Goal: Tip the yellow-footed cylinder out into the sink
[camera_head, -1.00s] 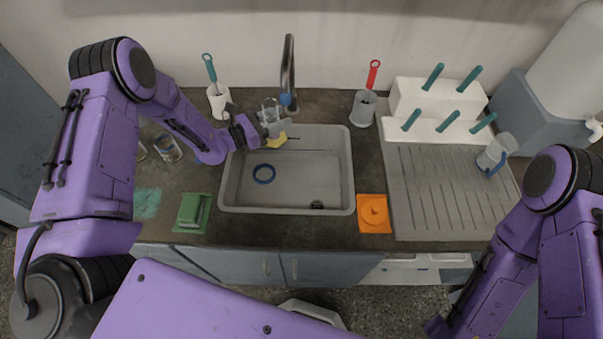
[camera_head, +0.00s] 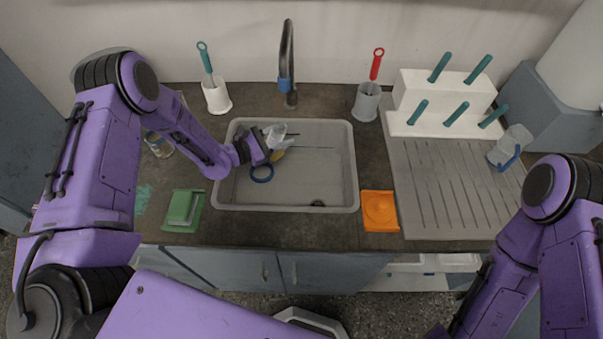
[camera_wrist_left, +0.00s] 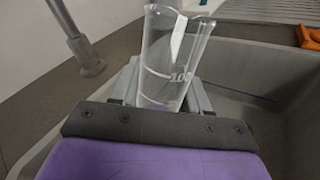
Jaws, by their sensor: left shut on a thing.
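My left gripper (camera_head: 270,146) is shut on the clear cylinder (camera_wrist_left: 168,60), over the back left part of the grey sink (camera_head: 305,185).
The faucet (camera_head: 288,65) stands behind the sink. Brush holders (camera_head: 217,97) (camera_head: 366,101) flank it. A green block (camera_head: 184,208) and an orange piece (camera_head: 379,210) lie beside the sink.

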